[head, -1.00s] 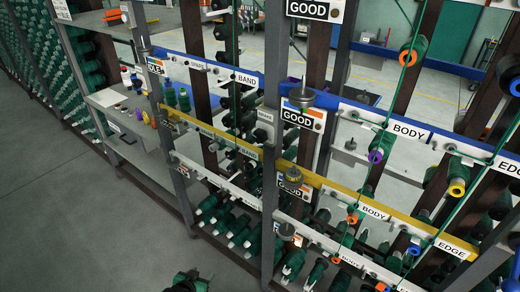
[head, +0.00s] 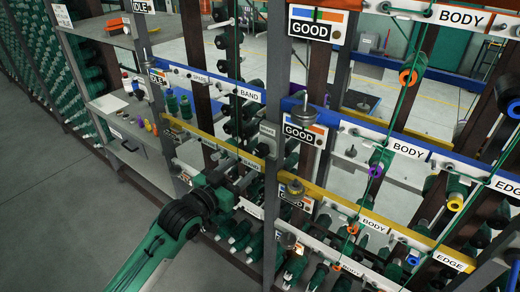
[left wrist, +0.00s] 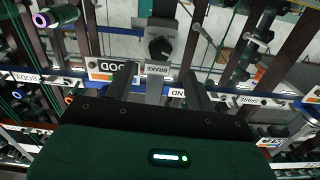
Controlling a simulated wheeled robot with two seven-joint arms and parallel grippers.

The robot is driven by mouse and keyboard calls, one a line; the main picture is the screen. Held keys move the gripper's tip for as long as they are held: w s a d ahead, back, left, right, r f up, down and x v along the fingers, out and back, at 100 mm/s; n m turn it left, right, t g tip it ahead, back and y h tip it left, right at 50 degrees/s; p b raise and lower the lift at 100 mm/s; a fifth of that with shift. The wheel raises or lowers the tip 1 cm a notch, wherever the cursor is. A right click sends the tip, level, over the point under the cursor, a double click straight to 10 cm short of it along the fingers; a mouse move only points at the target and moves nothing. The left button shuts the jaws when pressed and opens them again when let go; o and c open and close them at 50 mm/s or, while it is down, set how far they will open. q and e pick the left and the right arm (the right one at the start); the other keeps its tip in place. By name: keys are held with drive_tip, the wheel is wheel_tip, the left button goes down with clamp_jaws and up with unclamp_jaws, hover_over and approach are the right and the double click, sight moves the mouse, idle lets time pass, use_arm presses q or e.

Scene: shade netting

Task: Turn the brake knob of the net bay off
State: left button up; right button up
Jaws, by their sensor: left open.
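The brake knob (left wrist: 160,47) is a round black knob on a grey box with a BRAKE label (left wrist: 157,70), in the upper middle of the left wrist view. In the head view the grey brake box (head: 268,138) is on the upright post between the BAND and GOOD signs; the knob's setting is too small to read. My left gripper (head: 243,180) is below and left of the box in the head view. In the left wrist view its two fingers (left wrist: 160,80) stand apart with nothing between them, short of the knob. My right gripper is not in view.
Yellow (head: 345,205) and blue-white rails with BODY, BAND and EDGE labels cross the rack, with green bobbins and taut green cords around them. Weights hang near the GOOD signs (head: 304,134). A grey shelf (head: 108,104) stands left. The floor (head: 60,200) at left is clear.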

sight(260, 153)
use_arm(q)
drive_tip(key=p+x, duration=0.2)
drive_tip(key=x, duration=0.6)
drive_tip(key=shift+w+d+r, duration=0.1)
drive_tip(key=shift+w+d, duration=0.05)
drive_tip(key=shift+w, duration=0.1)
drive_tip(key=shift+w+d, duration=0.35)
drive_tip(key=shift+w, duration=0.1)
drive_tip(key=shift+c, duration=0.2)
drive_tip(key=shift+p, duration=0.3)
drive_tip(key=c, duration=0.9)
